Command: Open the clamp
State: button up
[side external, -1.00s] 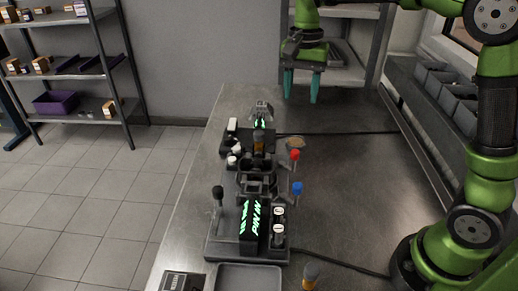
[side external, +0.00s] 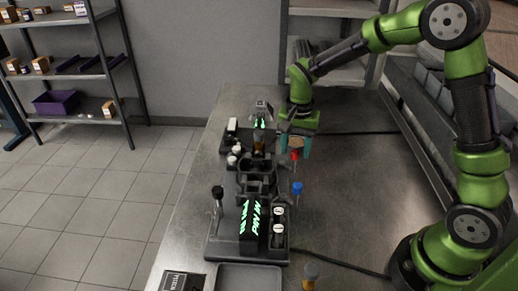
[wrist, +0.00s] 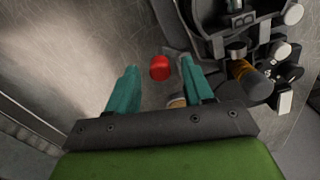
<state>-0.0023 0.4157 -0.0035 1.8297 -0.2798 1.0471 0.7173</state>
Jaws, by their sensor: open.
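A red knob (side external: 295,155) tops a lever on the right side of the dark fixture (side external: 213,249). The red knob (wrist: 160,67) shows in the wrist view between the tips of my teal fingers. My gripper (side external: 294,148) is open, pointing down just above and behind the red knob, with nothing held. It also shows in the wrist view (wrist: 158,80). A blue knob (side external: 297,187) stands nearer the camera, and a black-knobbed lever (side external: 217,193) stands at left. Which of these levers works the clamp I cannot tell. Contact between fingers and red knob is not clear.
A grey tray (side external: 248,279) lies in front. An orange-and-black object (side external: 311,272) stands near it.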

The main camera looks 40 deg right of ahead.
jog(key=shift+f, duration=0.15)
grip_shut()
jog(key=shift+d, duration=0.1)
dwell(0.3)
jog(key=shift+w+d+n, duration=0.6)
jog(key=shift+w+n, duration=0.05)
jog(key=shift+n, duration=2)
jog(key=shift+w+d+n, duration=0.6)
jog(key=shift+d+n, duration=0.05)
jog(key=shift+n, duration=2.05)
jog(key=shift+w+d+n, duration=0.6)
jog(key=shift+w+n, duration=0.05)
jog(key=shift+n, duration=2)
